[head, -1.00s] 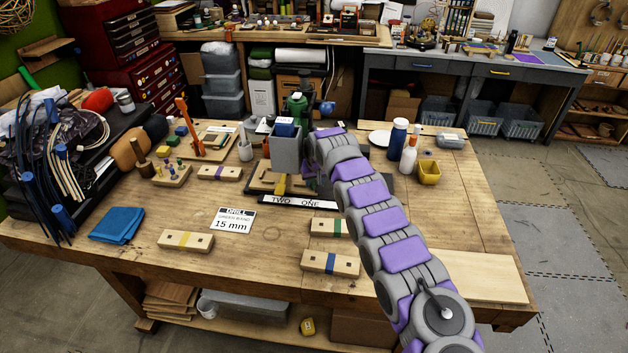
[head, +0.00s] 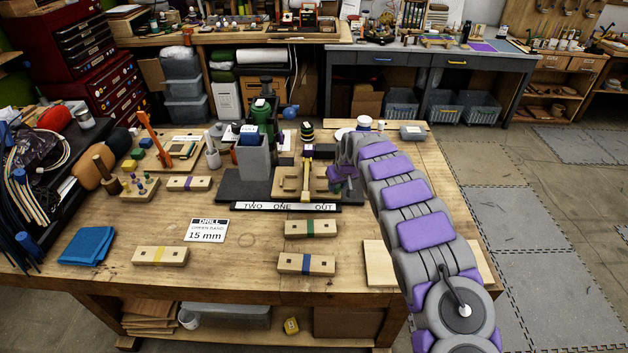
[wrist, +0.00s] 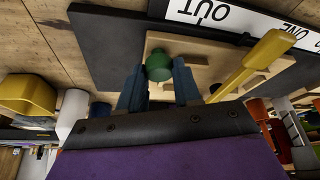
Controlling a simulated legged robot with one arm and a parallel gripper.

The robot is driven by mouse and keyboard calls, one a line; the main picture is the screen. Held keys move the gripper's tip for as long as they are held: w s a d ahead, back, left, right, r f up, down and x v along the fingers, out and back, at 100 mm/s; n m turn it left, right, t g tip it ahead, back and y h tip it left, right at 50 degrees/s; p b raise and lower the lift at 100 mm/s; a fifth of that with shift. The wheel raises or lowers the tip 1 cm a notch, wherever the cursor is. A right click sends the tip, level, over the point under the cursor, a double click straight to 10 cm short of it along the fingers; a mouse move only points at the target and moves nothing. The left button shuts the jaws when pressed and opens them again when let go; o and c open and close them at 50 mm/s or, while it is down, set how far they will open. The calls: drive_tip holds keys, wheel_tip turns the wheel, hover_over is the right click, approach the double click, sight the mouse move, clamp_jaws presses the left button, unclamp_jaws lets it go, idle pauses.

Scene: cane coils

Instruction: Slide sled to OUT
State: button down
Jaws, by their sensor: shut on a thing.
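The sled (head: 290,184) is a tan wooden plate on a dark base (head: 232,190). A white strip (head: 262,206) along the base's front reads TWO, ONE, OUT. A yellow bar (head: 307,185) on the sled points to the strip between ONE and OUT, nearer OUT. In the wrist view the sled (wrist: 204,47) carries a green knob (wrist: 158,66), and the yellow bar (wrist: 250,65) lies beside it. My gripper (wrist: 160,88) has its two blue fingers shut on the knob. In the head view my gripper (head: 341,174) is at the sled's right side; its fingertips are unclear.
A grey upright box (head: 253,160) stands on the base left of the sled. Banded wooden blocks (head: 311,228) and a 15 mm card (head: 206,231) lie in front. The bench right of the base holds a thin board (head: 380,265).

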drive_tip(key=d+p, duration=0.1)
drive_tip(key=d, duration=0.5)
drive_tip(key=shift+s+d, duration=0.15)
drive_tip(key=shift+d, duration=0.05)
drive_tip(key=c, duration=1.1)
unclamp_jaws()
drive_tip(key=shift+d, duration=0.1)
drive_tip(key=shift+c, duration=0.2)
drive_tip(key=o, duration=0.4)
drive_tip(key=shift+d, duration=0.2)
drive_tip(key=shift+c, duration=0.2)
drive_tip(key=shift+s+a+r, duration=0.1)
drive_tip(key=shift+a+r, duration=0.05)
drive_tip(key=shift+r, duration=0.3)
drive_tip(key=p+v, duration=0.1)
drive_tip(key=v, duration=1.5)
drive_tip(key=shift+d+r+p, duration=0.15)
drive_tip(key=shift+d+p, duration=0.05)
drive_tip(key=shift+p, duration=0.1)
drive_tip(key=shift+s, duration=0.2)
